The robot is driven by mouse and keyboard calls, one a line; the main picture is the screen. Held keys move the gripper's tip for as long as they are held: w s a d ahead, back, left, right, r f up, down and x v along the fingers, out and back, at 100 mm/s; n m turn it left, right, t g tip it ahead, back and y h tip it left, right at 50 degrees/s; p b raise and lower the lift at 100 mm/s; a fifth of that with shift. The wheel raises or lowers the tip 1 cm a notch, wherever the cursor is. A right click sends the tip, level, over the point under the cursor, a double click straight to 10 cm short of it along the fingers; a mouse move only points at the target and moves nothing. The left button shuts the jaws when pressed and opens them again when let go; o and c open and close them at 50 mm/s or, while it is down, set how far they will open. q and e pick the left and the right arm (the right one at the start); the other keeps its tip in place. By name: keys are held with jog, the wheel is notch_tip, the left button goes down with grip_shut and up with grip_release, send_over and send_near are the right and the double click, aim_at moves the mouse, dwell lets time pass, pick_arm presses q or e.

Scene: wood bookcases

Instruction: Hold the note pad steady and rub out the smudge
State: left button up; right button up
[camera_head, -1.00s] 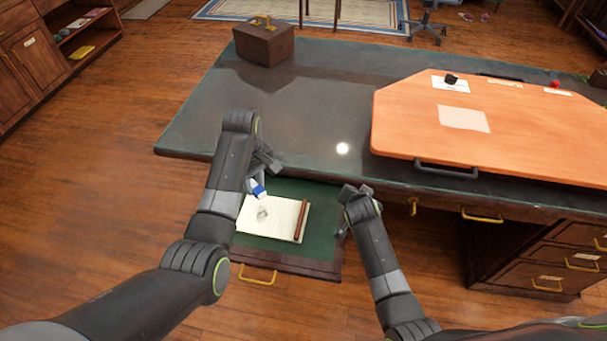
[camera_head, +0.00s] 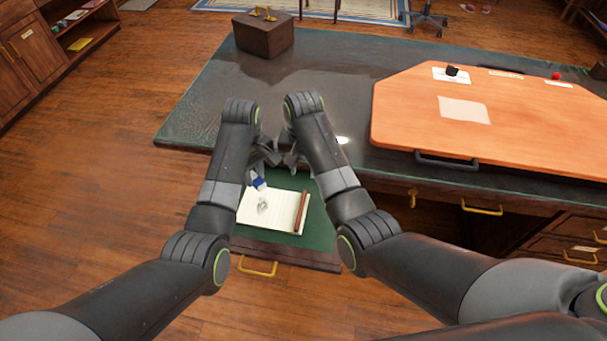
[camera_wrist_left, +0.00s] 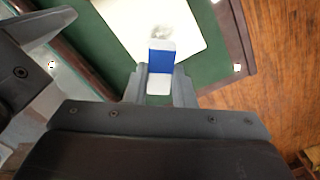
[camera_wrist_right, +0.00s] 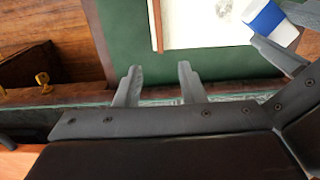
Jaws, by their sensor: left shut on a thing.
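The note pad (camera_head: 284,211) lies in the open green-lined drawer (camera_head: 318,235), with a grey smudge (camera_head: 263,206) on its left part. A brown strip (camera_head: 301,212) runs along its right side. My left gripper (camera_wrist_left: 158,82) is shut on a white eraser with a blue sleeve (camera_wrist_left: 160,62). The eraser is at the pad's back left, near the smudge (camera_wrist_left: 163,32); whether it touches the paper I cannot tell. My right gripper (camera_wrist_right: 158,78) is open and empty over the drawer's back, beside the left gripper and behind the pad.
The dark desk top (camera_head: 200,110) overhangs the drawer's back. An orange board (camera_head: 520,130) with a dark handle (camera_head: 446,161) lies on the desk at right. A brown box (camera_head: 264,36) stands at the back left. Both of my grippers are close together.

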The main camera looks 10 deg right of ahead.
aim_at(303, 197)
notch_tip(303, 197, down, 12)
jog(key=shift+r, duration=0.15)
dwell(0.3)
grip_shut()
